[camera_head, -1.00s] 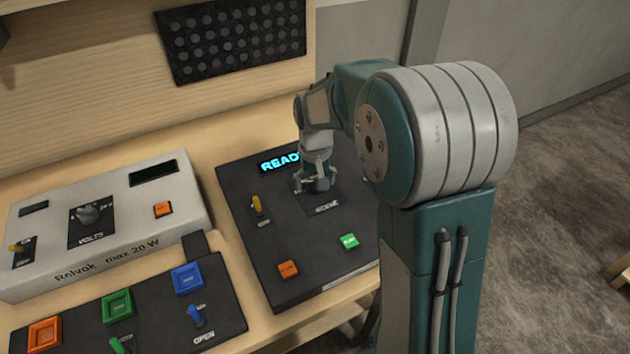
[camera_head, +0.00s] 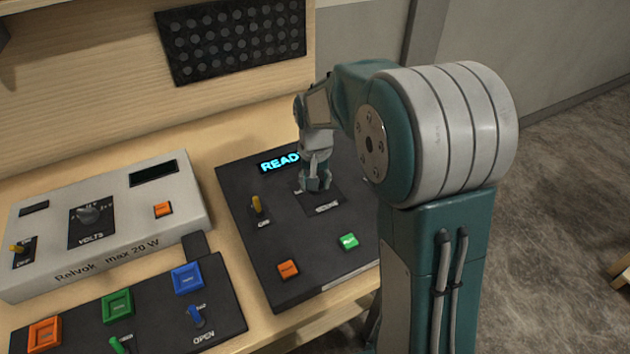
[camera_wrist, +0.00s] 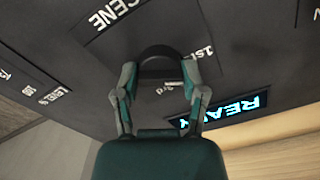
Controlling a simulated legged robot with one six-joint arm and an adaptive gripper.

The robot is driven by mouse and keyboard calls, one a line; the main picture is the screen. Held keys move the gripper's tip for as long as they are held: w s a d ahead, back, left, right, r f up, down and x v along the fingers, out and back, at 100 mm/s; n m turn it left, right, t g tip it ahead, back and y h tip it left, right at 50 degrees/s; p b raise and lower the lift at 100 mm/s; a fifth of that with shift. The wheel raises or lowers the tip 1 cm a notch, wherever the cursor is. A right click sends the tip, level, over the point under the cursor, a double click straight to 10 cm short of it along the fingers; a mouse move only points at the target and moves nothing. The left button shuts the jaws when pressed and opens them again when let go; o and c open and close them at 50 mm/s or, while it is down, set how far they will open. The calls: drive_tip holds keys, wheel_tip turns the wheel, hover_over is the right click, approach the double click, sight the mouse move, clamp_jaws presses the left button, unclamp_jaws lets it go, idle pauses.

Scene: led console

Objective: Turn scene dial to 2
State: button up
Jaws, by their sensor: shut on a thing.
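The scene dial (camera_wrist: 160,53) is a round dark knob on the black console (camera_head: 250,215). In the wrist view it sits between the two fingers, with "1st" and "3rd" marks and the word SCENE printed around it. My gripper (camera_wrist: 158,75) is shut on the dial, one finger on each side. In the head view my gripper (camera_head: 314,184) points down at the console and hides the dial. Which mark the dial points to cannot be told.
A grey power supply (camera_head: 110,225) stands to the left. A panel with coloured buttons (camera_head: 225,330) lies in front of it.

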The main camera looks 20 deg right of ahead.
drive_tip(key=m, duration=0.3)
drive_tip(key=shift+s+f+m, duration=0.1)
drive_tip(key=shift+f+m, duration=0.05)
drive_tip(key=shift+m, duration=1.95)
drive_tip(key=o, duration=1.1)
drive_tip(key=shift+a, duration=0.1)
drive_tip(key=shift+o, duration=0.2)
drive_tip(key=shift+r, duration=0.2)
